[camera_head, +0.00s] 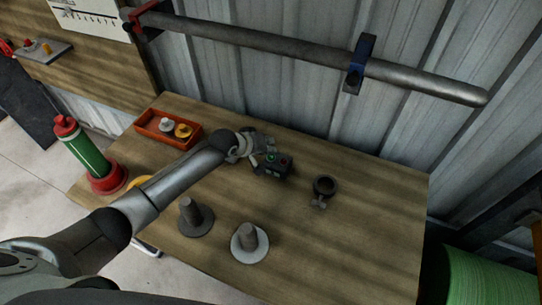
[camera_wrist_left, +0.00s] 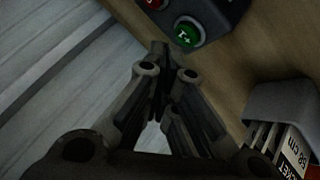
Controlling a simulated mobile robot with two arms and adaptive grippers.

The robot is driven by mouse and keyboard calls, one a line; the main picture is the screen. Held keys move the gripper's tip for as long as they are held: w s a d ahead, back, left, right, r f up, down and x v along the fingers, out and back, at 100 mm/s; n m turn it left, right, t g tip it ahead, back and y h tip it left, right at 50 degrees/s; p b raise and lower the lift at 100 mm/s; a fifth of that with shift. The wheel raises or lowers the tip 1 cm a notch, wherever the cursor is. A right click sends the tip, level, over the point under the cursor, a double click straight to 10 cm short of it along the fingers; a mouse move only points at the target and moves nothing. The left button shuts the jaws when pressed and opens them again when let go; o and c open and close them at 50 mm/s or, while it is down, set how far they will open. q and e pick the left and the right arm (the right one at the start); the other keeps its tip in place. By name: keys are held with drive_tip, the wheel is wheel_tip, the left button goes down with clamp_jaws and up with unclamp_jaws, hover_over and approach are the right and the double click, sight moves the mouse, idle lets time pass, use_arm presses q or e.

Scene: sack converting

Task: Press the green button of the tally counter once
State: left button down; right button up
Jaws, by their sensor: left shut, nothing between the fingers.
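The tally counter (camera_head: 274,168) is a dark box on the wooden table, with a green button and a red button on it. The green button (camera_head: 271,156) sits left of the red button (camera_head: 284,161). In the left wrist view the green button (camera_wrist_left: 187,33) carries a white mark, and part of the red button shows at the top edge. My left gripper (camera_head: 255,158) is shut and empty beside the counter. In the left wrist view its fingertips (camera_wrist_left: 161,50) lie just left of and below the green button; contact cannot be told. My right gripper is out of view.
A grey holder with a printed label (camera_wrist_left: 292,150) is close to the left gripper. A red tray (camera_head: 150,132), a red and green cylinder (camera_head: 86,152), two grey pegs on round bases and a dark ring-shaped part (camera_head: 325,187) stand around.

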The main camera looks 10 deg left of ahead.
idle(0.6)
use_arm(q)
drive_tip(key=shift+f, duration=0.4)
drive_tip(key=shift+f+b, duration=0.3)
drive_tip(key=shift+f, duration=0.15)
idle(0.9)
drive_tip(key=shift+r+p, duration=0.85)
drive_tip(key=shift+p, duration=0.15)
wheel_tip(320, 180, up, 5)
drive_tip(key=p, duration=0.5)
